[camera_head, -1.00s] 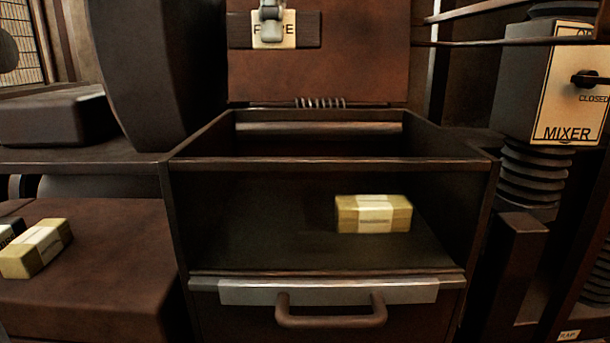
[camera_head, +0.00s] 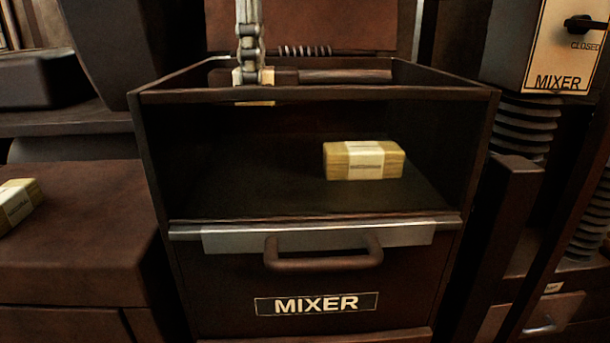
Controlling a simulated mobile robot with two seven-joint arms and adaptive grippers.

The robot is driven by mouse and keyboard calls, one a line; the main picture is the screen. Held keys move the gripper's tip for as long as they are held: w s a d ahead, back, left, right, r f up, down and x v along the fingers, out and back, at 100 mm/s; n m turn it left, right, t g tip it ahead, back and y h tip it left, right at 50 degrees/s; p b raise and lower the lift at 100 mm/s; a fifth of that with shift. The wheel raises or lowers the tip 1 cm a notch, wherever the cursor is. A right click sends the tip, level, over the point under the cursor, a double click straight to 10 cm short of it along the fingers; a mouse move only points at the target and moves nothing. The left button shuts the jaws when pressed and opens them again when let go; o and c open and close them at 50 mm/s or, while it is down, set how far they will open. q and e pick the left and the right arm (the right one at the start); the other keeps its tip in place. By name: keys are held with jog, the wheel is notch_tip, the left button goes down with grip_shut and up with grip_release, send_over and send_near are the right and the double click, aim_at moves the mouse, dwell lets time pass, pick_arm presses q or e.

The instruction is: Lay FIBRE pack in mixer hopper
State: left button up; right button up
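The mixer hopper (camera_head: 465,96) is a dark open-topped box with an open front, a handle and a MIXER plate below. The FIBRE pack (camera_head: 285,77) is dark with a pale label, at the rear left of the hopper's mouth. It is partly hidden behind the front top bar, and its label is not readable now. My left gripper (camera_head: 250,76) points down over the label, fingers apparently shut on the pack. Whether the pack touches anything else is unclear. A yellow pack (camera_head: 364,161) with a pale band lies on the hopper floor, right of middle. My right gripper is out of view.
Another yellow pack (camera_head: 15,202) lies on the brown block (camera_head: 90,240) at left. A MIXER control box (camera_head: 560,50) with its knob near CLOSED stands at right, above a bellows (camera_head: 525,130). The hopper's left floor looks clear.

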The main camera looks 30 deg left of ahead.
pick_arm(q)
jog(key=shift+f, duration=0.45)
notch_tip(320, 180, down, 5)
jog(key=shift+f, duration=2.05)
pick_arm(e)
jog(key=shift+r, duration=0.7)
pick_arm(q)
jog(key=shift+f+b, duration=0.15)
jog(key=shift+b, duration=0.2)
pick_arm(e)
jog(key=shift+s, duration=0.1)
pick_arm(q)
jog(key=o, duration=1.2)
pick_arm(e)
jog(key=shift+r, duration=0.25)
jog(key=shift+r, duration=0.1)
